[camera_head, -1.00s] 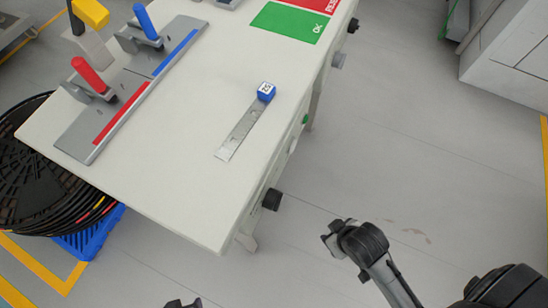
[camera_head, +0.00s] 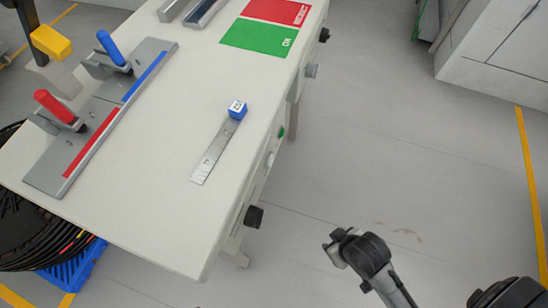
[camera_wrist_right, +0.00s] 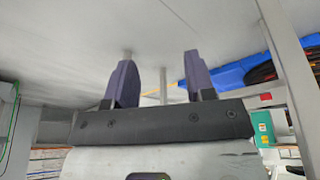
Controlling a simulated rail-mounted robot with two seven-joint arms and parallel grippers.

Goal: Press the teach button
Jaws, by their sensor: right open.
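Several controls sit along the table's right side in the head view: a small green button (camera_head: 281,132), a pale button (camera_head: 270,159), a grey knob (camera_head: 311,70) and black knobs (camera_head: 254,216). No label is readable, so I cannot tell which is the teach button. My right arm is low over the floor, right of the table and apart from these controls. In the right wrist view my right gripper (camera_wrist_right: 160,78) is open and empty, its two fingers apart. My left gripper is not in view.
A grey cabinet (camera_head: 495,50) stands at right. Floor between is clear.

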